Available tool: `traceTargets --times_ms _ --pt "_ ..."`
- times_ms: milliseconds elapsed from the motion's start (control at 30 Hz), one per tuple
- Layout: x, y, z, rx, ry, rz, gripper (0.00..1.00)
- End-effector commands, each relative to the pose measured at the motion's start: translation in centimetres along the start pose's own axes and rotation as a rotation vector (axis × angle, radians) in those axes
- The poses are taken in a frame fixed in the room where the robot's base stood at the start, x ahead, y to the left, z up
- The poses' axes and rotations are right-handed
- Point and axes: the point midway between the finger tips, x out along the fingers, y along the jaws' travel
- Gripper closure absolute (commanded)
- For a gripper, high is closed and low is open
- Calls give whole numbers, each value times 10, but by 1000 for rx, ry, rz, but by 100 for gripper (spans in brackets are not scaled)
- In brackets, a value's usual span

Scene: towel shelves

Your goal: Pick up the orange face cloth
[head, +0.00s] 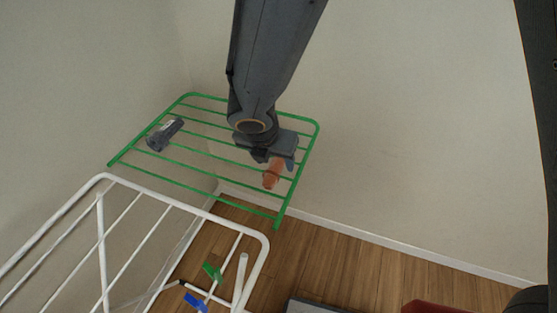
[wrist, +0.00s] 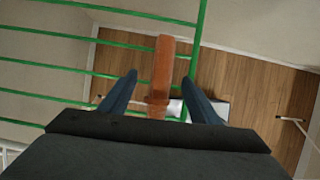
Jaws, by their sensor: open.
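The orange face cloth (head: 271,177) looks like a small roll lying on the green wire rack near its right end. It also shows in the wrist view (wrist: 162,62), running lengthwise between my two fingers. My gripper (wrist: 159,80) is open, with one finger on each side of the cloth. The left finger stands clear of it by a gap, and so does the right. In the head view my gripper (head: 283,164) is over the cloth and hides its far end. I cannot tell how far the fingertips are above the rack.
The green rack (head: 180,166) has open gaps between its bars. A dark grey rolled item (head: 164,135) lies at its left end. A white drying rack (head: 187,207) with green and blue clips stands in front. Walls close in behind; wooden floor lies below.

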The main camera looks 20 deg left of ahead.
Motion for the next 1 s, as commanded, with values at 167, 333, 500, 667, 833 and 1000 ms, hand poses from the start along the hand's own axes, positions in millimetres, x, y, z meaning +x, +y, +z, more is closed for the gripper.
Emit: traceTargets --times_ms 167,333,500,667,833,1000 --pt "14 0 0 1 1 0 43" --pt "15 0 0 1 0 1 43" --pt "14 0 0 1 0 1 64" --pt "14 0 0 1 0 0 89" --pt "14 0 0 1 0 0 89" --pt "11 0 2 1 -1 1 89"
